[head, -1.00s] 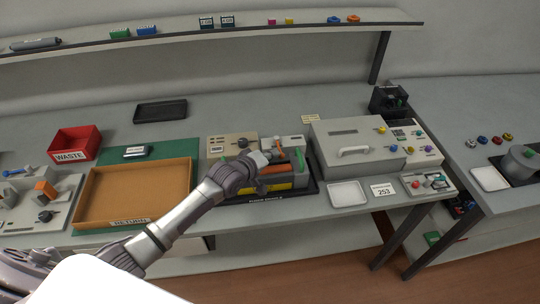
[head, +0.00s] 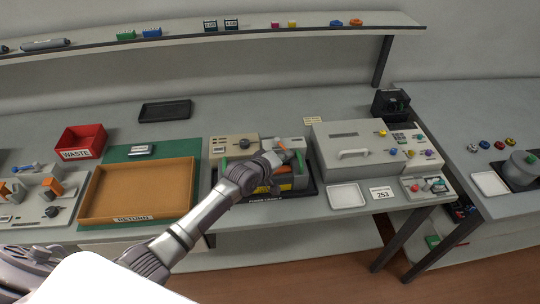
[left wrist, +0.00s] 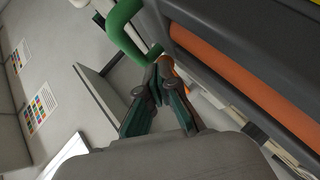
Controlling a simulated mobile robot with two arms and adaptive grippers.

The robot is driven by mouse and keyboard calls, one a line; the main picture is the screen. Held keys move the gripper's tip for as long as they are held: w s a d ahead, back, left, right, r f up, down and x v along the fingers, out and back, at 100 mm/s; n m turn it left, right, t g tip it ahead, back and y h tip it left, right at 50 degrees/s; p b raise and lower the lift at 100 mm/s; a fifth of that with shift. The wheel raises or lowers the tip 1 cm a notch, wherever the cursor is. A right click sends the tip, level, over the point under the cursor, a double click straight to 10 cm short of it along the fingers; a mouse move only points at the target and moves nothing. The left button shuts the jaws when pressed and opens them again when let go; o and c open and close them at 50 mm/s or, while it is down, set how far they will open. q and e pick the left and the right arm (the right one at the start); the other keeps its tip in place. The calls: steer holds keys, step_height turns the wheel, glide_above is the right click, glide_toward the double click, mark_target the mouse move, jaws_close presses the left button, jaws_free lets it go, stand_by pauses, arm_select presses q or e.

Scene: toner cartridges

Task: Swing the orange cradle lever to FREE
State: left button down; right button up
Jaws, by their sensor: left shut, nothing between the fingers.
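The fuser cradle (head: 262,197) is a dark tray on the bench, its middle partly hidden by my left arm. It holds a unit with green handles (head: 300,160) at its ends and an orange roller (left wrist: 240,75). My left gripper (head: 282,147) is over the back right of the cradle. In the left wrist view the gripper (left wrist: 157,58) is shut and empty, its tips beside a green handle (left wrist: 120,30). A small orange piece (left wrist: 166,68) shows right at the fingertips. It may be the lever; I cannot tell whether they touch. No FREE mark is readable. My right gripper is not in view.
A grey machine (head: 350,150) with a handle stands right of the cradle, a white tray (head: 346,196) in front of it. A control panel (head: 232,146) is behind the cradle at left. A brown RETURN tray (head: 138,190) and red WASTE bin (head: 82,142) are further left.

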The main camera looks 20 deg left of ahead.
arm_select(q)
steer(key=shift+a, duration=0.1)
stand_by(0.3)
steer(key=shift+s+a, duration=0.1)
steer(key=shift+a, duration=0.6)
